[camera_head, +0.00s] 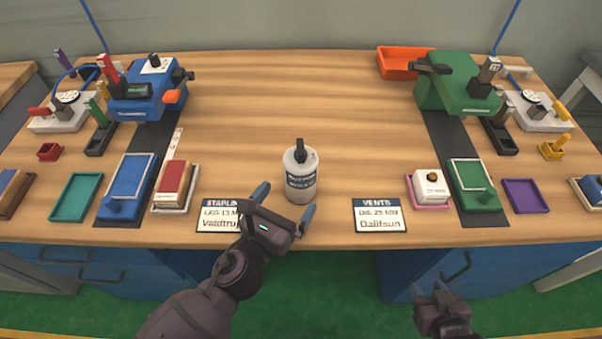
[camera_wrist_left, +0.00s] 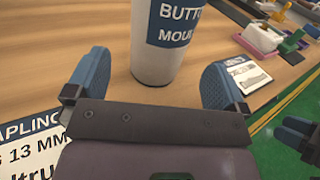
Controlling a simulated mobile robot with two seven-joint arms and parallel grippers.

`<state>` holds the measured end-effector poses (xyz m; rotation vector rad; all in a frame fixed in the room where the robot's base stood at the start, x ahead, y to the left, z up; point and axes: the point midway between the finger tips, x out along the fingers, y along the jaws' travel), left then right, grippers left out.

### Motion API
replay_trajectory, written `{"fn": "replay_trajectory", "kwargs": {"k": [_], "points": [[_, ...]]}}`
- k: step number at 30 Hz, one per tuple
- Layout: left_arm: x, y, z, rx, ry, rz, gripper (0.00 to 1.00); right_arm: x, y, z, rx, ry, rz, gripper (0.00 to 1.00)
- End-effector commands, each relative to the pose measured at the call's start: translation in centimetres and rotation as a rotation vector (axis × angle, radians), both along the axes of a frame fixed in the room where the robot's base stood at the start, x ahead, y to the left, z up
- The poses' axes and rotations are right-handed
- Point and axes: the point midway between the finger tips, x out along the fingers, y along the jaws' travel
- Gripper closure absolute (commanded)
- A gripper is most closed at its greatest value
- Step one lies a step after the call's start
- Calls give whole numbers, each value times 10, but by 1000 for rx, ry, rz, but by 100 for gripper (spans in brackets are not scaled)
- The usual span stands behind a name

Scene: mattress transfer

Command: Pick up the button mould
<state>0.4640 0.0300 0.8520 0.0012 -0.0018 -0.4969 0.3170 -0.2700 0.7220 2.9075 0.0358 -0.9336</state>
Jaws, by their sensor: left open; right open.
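The button mould (camera_head: 301,174) is a whitish cylinder with a dark blue label and a dark top knob. It stands upright near the front middle of the table. My left gripper (camera_head: 286,200) is open just in front of it, fingers pointing toward it. In the left wrist view the mould (camera_wrist_left: 158,55) stands ahead, between and beyond the two blue fingertips (camera_wrist_left: 152,82), and no contact shows. Its top is cut off there. My right gripper (camera_head: 436,293) is open and empty, low in front of the table's front edge.
Placards reading "STAPLING" (camera_head: 219,226) and "VENTS" (camera_head: 380,226) lie at the front edge, either side of the mould. A blue machine (camera_head: 145,105) stands left, a green one (camera_head: 446,92) right. Trays and blocks line both sides. The table middle behind the mould is clear.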

Motion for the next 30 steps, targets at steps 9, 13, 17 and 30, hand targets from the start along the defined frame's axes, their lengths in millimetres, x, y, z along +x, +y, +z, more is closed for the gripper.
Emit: {"fn": "replay_trajectory", "kwargs": {"k": [9, 13, 17, 30], "points": [[19, -10, -2, 0, 1, 0, 0, 1, -1, -2, -5, 1, 5, 57], [35, -19, -3, -1, 2, 0, 0, 4, -2, -1, -9, -4, 10, 57], [49, -27, -4, -2, 2, 0, 0, 8, -2, 2, -12, -14, 16, 57], [56, -30, -3, -1, 3, 0, 11, 7, -2, 2, -11, -11, 13, 57]]}}
